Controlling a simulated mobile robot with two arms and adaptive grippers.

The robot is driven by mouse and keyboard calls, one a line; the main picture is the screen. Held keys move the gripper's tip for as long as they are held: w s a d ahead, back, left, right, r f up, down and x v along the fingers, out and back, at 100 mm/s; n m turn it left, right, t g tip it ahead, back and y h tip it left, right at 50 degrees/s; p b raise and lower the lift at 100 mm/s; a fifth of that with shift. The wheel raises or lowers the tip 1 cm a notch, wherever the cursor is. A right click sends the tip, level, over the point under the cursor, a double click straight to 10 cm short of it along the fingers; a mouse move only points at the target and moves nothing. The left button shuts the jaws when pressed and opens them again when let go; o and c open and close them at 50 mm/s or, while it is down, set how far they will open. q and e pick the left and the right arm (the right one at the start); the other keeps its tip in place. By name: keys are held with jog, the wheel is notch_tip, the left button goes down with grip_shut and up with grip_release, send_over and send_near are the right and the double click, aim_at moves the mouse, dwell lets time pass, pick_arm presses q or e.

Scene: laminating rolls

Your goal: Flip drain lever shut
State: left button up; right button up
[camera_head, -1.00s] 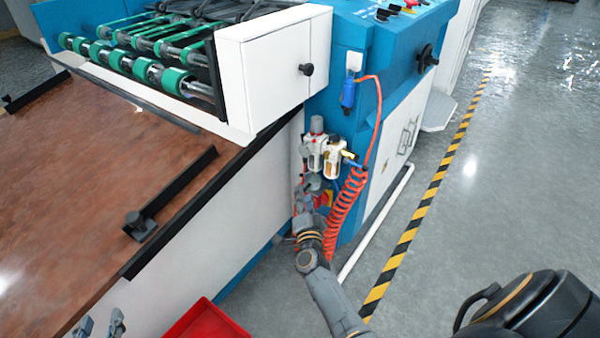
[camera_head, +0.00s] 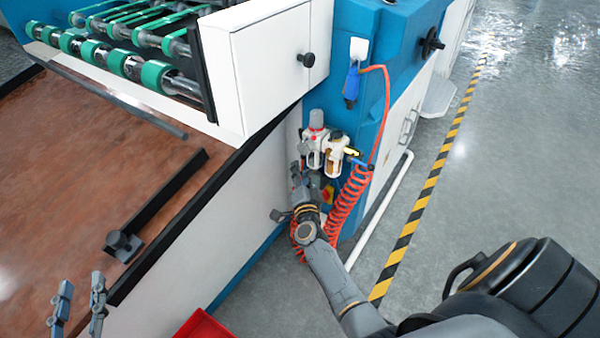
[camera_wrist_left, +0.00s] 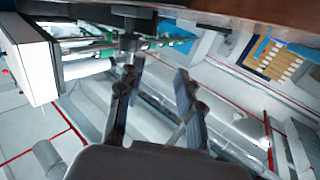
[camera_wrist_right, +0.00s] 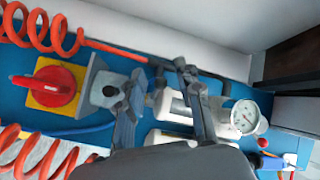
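The air filter unit (camera_head: 323,150), with pale bowls and a small yellow part (camera_head: 351,152), hangs on the blue machine side. In the right wrist view its white bowls (camera_wrist_right: 172,104) and round gauge (camera_wrist_right: 245,117) show. I cannot tell which part is the drain lever. My right gripper (camera_wrist_right: 163,70) is open at the bowls, its fingers in front of them; contact cannot be told. A grey block (camera_wrist_right: 104,90) lies beside its left finger. My left gripper (camera_head: 80,285) is open and empty over the front edge of the brown table; it also shows in the left wrist view (camera_wrist_left: 158,65).
A red switch on a yellow plate (camera_wrist_right: 52,86) and orange coiled hose (camera_head: 346,205) are close to my right gripper. A white pipe (camera_head: 380,210) runs low along the machine. A red tray (camera_head: 204,326) is at the bottom.

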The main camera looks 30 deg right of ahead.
grip_shut()
pick_arm(q)
jog(key=shift+s+a+f+g+p, duration=0.15)
jog(key=shift+f+g, duration=0.2)
jog(key=shift+f, duration=0.25)
jog(key=shift+s+a+f+g+p, duration=0.1)
jog(key=shift+f+g, duration=0.3)
jog(key=shift+f, duration=0.15)
jog(key=shift+s+a+f+g+p, duration=0.15)
jog(key=shift+f+g, duration=0.2)
jog(key=shift+f, duration=0.25)
pick_arm(e)
jog(key=shift+w+m+g+h, duration=0.35)
jog(key=shift+m+g+h, duration=0.3)
jog(key=shift+h, duration=0.45)
jog(key=shift+o, duration=0.8)
grip_release()
